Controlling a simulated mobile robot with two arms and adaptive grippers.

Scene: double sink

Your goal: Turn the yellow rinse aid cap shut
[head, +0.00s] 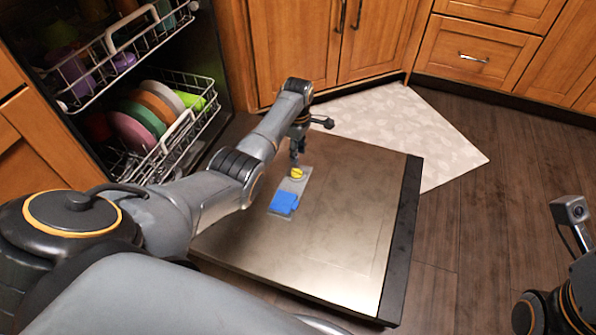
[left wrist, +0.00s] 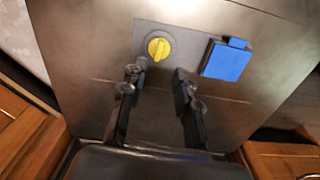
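The yellow rinse aid cap (head: 297,173) is a small round cap on a grey plate (head: 278,213) on the inner face of the lowered dishwasher door (head: 330,245). It also shows in the left wrist view (left wrist: 158,48), with a raised ridge that stands nearly upright in that picture, slightly tilted. My left gripper (head: 296,160) is just at the far side of the cap. In the left wrist view my left gripper (left wrist: 157,75) has its fingers spread apart with nothing between them; the cap lies beyond the fingertips. My right gripper is not in view.
A blue dispenser lid (head: 284,203) sits beside the cap on the same plate, also in the left wrist view (left wrist: 226,61). The dishwasher racks (head: 165,140) with colourful plates are pulled out at left. A pale rug (head: 400,125) and wooden cabinets lie beyond the door.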

